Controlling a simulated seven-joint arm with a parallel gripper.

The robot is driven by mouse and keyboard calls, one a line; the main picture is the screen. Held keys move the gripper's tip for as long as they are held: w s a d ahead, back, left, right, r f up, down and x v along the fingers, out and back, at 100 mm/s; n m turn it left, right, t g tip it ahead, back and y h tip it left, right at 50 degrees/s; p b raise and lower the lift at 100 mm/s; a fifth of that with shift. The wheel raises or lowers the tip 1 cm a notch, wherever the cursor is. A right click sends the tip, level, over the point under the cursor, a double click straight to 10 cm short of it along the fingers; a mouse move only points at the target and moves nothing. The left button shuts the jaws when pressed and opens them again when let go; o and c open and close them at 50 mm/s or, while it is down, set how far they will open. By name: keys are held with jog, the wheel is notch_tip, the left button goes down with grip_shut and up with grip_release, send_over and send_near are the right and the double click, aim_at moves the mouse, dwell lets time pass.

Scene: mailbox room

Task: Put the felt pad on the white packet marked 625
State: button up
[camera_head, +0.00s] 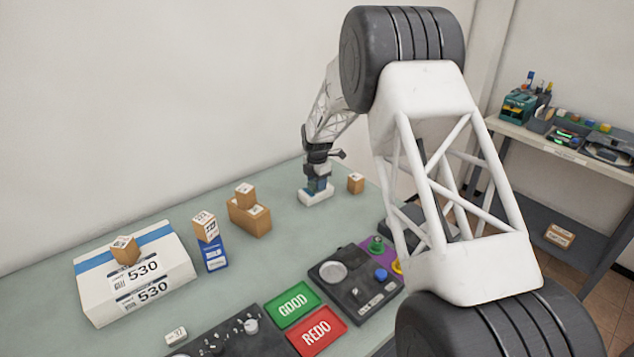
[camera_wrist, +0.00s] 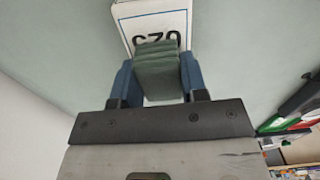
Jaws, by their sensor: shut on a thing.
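My gripper (camera_head: 318,184) points down at the back of the table. In the wrist view, its two blue fingers (camera_wrist: 156,80) are shut on a grey-green felt pad (camera_wrist: 157,70). The white packet (camera_head: 315,199) lies flat just beneath the gripper. In the wrist view the packet (camera_wrist: 150,22) shows dark digits upside down that look like 625, partly covered by the pad. The pad overlaps the packet's near part in that view. I cannot tell whether the pad touches the packet. In the head view the pad is hard to make out between the fingers.
A small brown box (camera_head: 356,183) stands close right of the gripper. Stacked brown boxes (camera_head: 250,218), a blue box (camera_head: 212,252) and a large white packet marked 530 (camera_head: 172,264) stand to the left. GOOD (camera_head: 292,304) and REDO (camera_head: 317,331) trays lie in front.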

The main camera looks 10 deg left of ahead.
jog(key=o, duration=0.9)
jog(key=shift+r, duration=0.2)
notch_tip(320, 180, up, 12)
dwell(0.9)
